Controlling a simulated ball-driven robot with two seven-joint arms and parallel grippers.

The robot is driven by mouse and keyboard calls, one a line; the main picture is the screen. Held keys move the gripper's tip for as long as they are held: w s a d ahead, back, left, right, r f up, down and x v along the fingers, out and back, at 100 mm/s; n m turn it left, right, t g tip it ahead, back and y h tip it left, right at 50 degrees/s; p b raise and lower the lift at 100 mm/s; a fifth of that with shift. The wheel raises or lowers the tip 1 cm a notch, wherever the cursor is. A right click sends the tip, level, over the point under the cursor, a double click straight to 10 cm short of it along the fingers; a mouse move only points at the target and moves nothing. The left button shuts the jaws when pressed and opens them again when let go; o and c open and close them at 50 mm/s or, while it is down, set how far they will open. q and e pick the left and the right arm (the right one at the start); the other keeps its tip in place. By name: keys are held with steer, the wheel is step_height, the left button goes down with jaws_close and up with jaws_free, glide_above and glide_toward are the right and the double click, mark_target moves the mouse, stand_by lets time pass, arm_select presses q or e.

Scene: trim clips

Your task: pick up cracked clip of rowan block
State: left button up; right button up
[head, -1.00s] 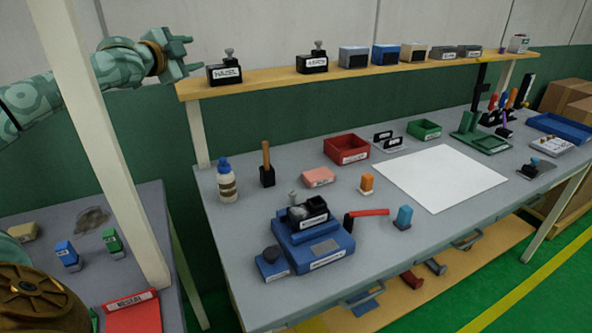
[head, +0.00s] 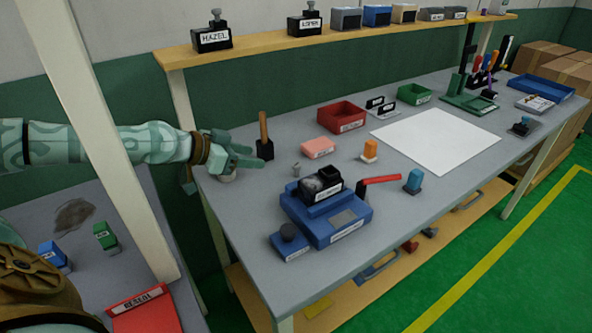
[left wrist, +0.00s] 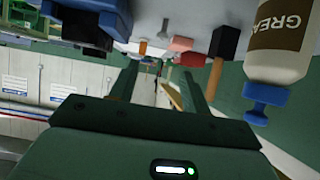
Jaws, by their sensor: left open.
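A small grey clip-like piece (head: 297,169) stands on the bench just behind the blue fixture (head: 350,228); I cannot make out a crack. It seems to show in the upside-down left wrist view (left wrist: 142,47). A black block (head: 322,188) with a grey patch sits in the fixture; its label is not readable, so I cannot confirm it is rowan. My left gripper (head: 247,154) is open and empty over the bench's left end, left of the grey piece and apart from it. Its fingers show in the left wrist view (left wrist: 160,86). My right gripper is not in view.
A white bottle (left wrist: 285,45) with a blue cap is close to my left gripper, mostly hidden behind it in the head view.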

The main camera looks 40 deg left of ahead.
arm_select(q)
steer(key=b, duration=0.2)
glide_toward(294, 165)
steer(key=x, duration=0.3)
steer(key=shift+w+d, duration=0.2)
steer(key=shift+w, duration=0.4)
steer(key=b+x, duration=0.1)
steer(key=x, duration=0.1)
steer(key=b+x, duration=0.1)
steer(key=x, duration=0.2)
steer(key=shift+s+f, duration=0.2)
steer(key=shift+f, duration=0.15)
steer(key=shift+w, duration=0.15)
steer(key=shift+r, duration=0.15)
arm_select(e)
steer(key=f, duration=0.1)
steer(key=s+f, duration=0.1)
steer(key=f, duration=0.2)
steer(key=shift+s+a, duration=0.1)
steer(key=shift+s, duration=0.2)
arm_select(q)
jaws_close()
